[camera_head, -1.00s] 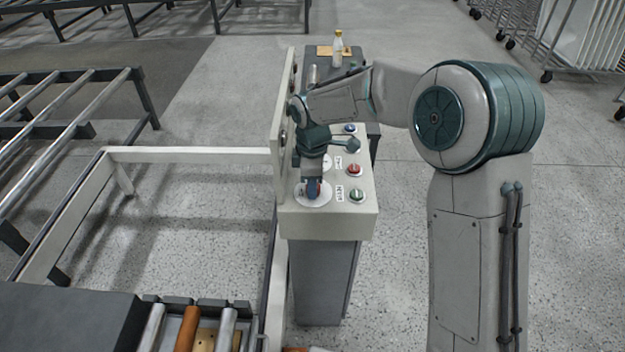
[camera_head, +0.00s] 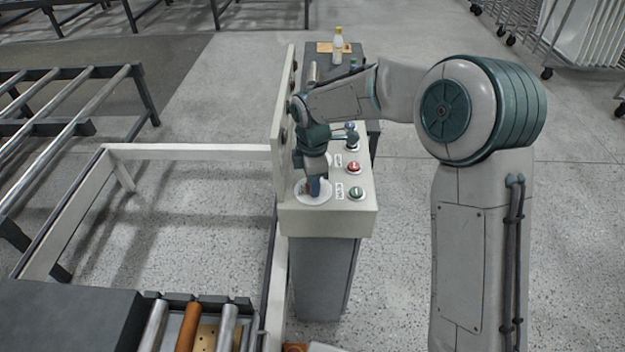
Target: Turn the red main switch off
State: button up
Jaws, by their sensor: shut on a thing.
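The red main switch (camera_head: 309,188) stands on a round white plate (camera_head: 323,199) at the near left of the control console's top. Only a small reddish part of it shows beside my fingers. My gripper (camera_head: 315,184) points down over the plate and is shut on the switch. The fingers hide most of the switch, so I cannot tell its exact angle.
The console (camera_head: 330,223) also bears a red button (camera_head: 354,167) and a green button (camera_head: 356,192) close to the right of my gripper. An upright panel (camera_head: 281,130) rises on the left. A bottle (camera_head: 338,47) stands behind.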

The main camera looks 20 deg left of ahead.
jog(key=o, duration=1)
jog(key=shift+r, duration=0.1)
notch_tip(320, 180, up, 14)
jog(key=shift+a+f+b, duration=0.1)
jog(key=shift+f+b, duration=0.05)
jog(key=shift+b, duration=0.2)
jog(key=s+d+r+m+t, duration=0.1)
jog(key=s+d+m, duration=0.4)
jog(key=d, duration=0.4)
jog(key=s+d+r+m+t, duration=0.1)
jog(key=s+d+m, duration=0.1)
jog(key=d+m, duration=0.55)
jog(key=s+d+f+m, duration=0.1)
jog(key=s+d+m, duration=0.2)
jog(key=s+d, duration=0.1)
jog(key=s+d+f+m, duration=0.2)
jog(key=s+d+m, duration=0.2)
jog(key=d, duration=0.1)
jog(key=s+d+f+m+t, duration=0.1)
jog(key=s+d+m, duration=0.2)
jog(key=s+d, duration=0.1)
jog(key=shift+s+d+f, duration=0.2)
jog(key=shift+s+d, duration=0.15)
jog(key=shift+s, duration=0.05)
jog(key=shift+s+d+f+m, duration=0.15)
jog(key=shift+s+f+m, duration=0.1)
jog(key=shift+m, duration=0.2)
jog(key=shift+c, duration=0.4)
